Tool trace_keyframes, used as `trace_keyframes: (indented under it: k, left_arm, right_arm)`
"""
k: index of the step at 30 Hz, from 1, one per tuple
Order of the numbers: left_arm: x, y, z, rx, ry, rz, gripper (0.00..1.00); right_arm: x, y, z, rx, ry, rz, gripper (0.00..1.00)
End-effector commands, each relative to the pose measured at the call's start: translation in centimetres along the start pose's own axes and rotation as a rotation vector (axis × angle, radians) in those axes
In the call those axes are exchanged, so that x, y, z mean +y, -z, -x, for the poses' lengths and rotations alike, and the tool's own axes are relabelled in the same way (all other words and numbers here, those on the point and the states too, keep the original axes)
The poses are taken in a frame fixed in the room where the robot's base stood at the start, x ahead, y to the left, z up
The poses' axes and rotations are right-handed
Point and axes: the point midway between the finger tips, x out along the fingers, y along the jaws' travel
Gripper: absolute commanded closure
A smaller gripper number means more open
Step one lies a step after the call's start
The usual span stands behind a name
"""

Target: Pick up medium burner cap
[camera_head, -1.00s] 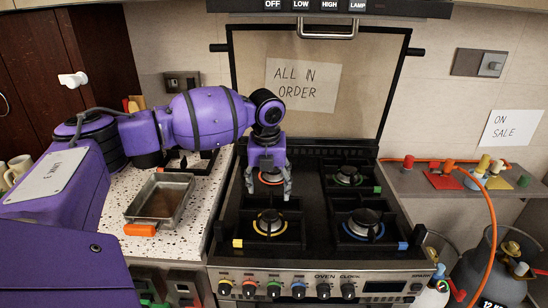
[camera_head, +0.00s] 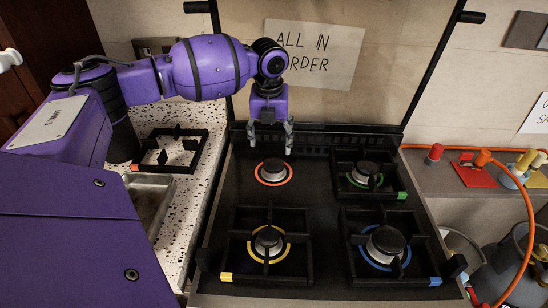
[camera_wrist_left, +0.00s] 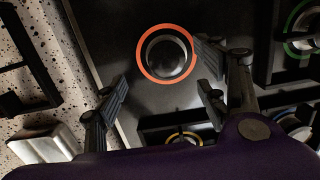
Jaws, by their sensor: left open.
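The stove has dark burner caps of differing sizes. A mid-sized cap (camera_head: 272,169) sits in an orange-red ring at the back left, with no grate over it. It also shows in the left wrist view (camera_wrist_left: 167,56), beyond and between the fingers. Which cap counts as medium is not marked. A cap in a yellow ring (camera_head: 268,240), a small one in a green ring (camera_head: 365,172) and a large one in a blue ring (camera_head: 385,243) sit under grates. My left gripper (camera_head: 270,143) is open and empty, pointing down above the orange-ringed cap, apart from it. My right gripper is out of view.
A loose black grate with an orange corner (camera_head: 170,150) lies on the speckled counter (camera_head: 192,205) at the left. A metal tray (camera_head: 150,200) is partly hidden by my body. The stove's rear vent rail (camera_head: 330,138) runs behind the burners. An orange hose (camera_head: 525,220) hangs at the right.

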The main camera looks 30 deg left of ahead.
Motion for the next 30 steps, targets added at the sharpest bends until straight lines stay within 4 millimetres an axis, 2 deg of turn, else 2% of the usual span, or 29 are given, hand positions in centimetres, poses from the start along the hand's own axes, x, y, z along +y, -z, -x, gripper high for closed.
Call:
trace_keyframes:
  k: [7, 15, 19, 25, 30]
  left_arm:
    - [-0.1, 0.3, -2.9, 0.003, -0.002, -0.001, 0.34]
    - [-0.5, 0.8, -6.6, 0.001, -0.001, 0.001, 0.34]
    - [-0.5, 0.8, -7.3, 0.0, 0.0, 0.0, 0.34]
    - [-0.5, 0.8, -7.4, 0.0, 0.0, 0.0, 0.34]
    - [-0.5, 0.8, -7.4, 0.0, 0.0, 0.0, 0.56]
  right_arm:
    - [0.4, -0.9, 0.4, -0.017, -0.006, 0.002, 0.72]
    - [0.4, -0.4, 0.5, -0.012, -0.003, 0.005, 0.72]
    - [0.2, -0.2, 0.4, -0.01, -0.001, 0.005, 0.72]
    - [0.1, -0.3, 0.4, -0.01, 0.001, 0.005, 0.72]
    - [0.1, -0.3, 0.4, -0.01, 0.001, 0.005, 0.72]
